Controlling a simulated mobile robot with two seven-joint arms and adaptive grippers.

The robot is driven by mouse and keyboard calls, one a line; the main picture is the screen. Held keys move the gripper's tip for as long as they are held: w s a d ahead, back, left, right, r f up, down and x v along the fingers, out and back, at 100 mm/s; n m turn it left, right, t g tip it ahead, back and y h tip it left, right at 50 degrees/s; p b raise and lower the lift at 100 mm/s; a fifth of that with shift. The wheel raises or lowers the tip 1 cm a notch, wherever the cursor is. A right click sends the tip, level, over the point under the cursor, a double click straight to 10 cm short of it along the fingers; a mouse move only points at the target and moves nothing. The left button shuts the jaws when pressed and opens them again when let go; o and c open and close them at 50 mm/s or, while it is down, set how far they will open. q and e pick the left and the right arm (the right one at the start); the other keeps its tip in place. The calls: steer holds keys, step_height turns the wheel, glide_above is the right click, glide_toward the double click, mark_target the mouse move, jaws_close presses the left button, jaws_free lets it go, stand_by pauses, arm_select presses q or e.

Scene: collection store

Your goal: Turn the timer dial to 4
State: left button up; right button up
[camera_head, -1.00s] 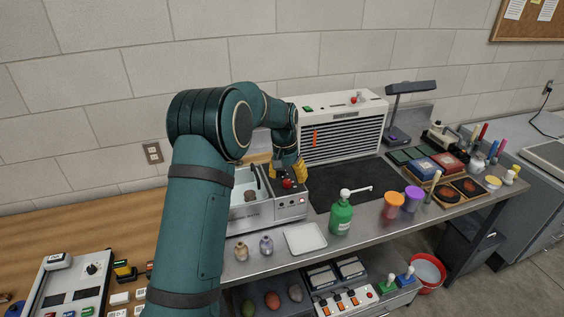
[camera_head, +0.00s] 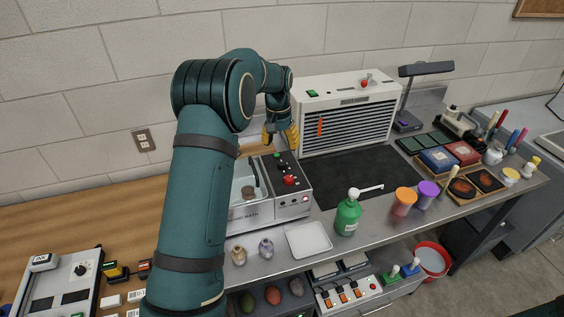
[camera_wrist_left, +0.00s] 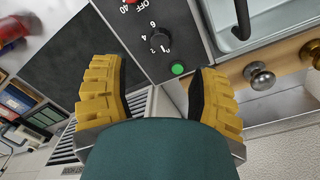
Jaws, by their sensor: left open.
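In the head view the dial (camera_head: 280,168) is small on the panel of the steel bath (camera_head: 244,213). My left gripper (camera_head: 280,137) has yellow fingers and is open above the panel's back end. In the left wrist view the gripper's fingers (camera_wrist_left: 158,88) are apart and empty, with the dial beyond their tips. My right gripper is not in view.
A green button (camera_wrist_left: 178,69) sits beside the dial, and a red knob (camera_head: 289,180) is nearer the panel's front. A white vented unit (camera_head: 345,112) stands to the right. A green pump bottle (camera_head: 347,218) and a white tray (camera_head: 309,240) are in front.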

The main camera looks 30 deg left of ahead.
mark_target(282, 162)
arm_select(q)
steer(key=f, duration=0.8)
steer(key=shift+d, duration=0.2)
jaws_close()
